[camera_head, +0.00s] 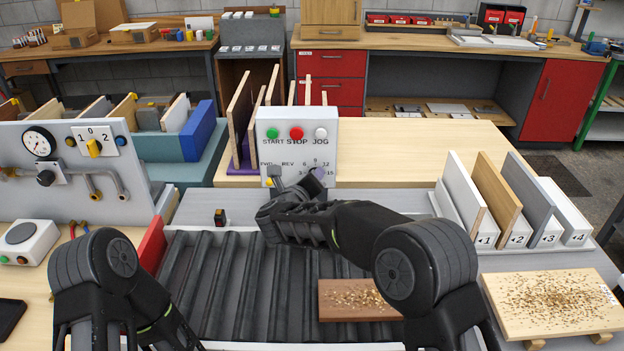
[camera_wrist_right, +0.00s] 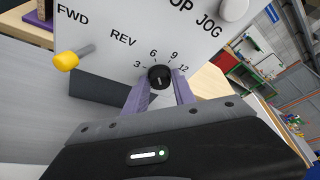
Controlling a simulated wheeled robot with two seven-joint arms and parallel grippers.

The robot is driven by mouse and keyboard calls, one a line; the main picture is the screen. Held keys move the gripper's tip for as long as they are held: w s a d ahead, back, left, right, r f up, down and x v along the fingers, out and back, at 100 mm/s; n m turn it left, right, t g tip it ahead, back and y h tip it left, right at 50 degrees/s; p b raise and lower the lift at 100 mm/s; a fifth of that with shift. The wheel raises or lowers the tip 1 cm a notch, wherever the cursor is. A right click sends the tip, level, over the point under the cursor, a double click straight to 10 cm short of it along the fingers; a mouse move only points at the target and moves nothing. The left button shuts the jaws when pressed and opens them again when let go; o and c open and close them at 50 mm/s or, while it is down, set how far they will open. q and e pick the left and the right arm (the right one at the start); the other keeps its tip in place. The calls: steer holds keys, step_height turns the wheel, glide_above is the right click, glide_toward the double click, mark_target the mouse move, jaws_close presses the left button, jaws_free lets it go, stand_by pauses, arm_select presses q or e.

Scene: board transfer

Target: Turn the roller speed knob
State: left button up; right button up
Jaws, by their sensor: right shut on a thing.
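The roller speed knob (camera_wrist_right: 159,77) is a small black dial with a white pointer line, on a pale control panel (camera_head: 328,135). The scale around it reads 3, 6, 9, 12 in the right wrist view, and the pointer lies roughly between 6 and 9. My right gripper (camera_wrist_right: 160,92) is shut on the knob, with a purple finger on each side. In the head view my right gripper (camera_head: 317,176) reaches the panel's lower right and mostly hides the knob. My left arm shows at the lower left, but its gripper is out of view.
Green, red and white START, STOP and JOG buttons (camera_head: 296,133) sit above the knob. A yellow-tipped FWD/REV lever (camera_wrist_right: 68,60) stands out left of it. Below lies a ribbed roller bed (camera_head: 215,280) with a brown board (camera_head: 345,300). Numbered boards (camera_head: 505,200) stand at the right.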

jaws_close()
steer(key=shift+n+h+b, duration=0.3)
steer(key=shift+n+b, duration=0.2)
steer(key=shift+b, duration=0.1)
steer(key=o, duration=1)
jaws_free()
steer(key=b+v, duration=0.2)
steer(key=v, duration=0.6)
steer(key=shift+f, duration=0.2)
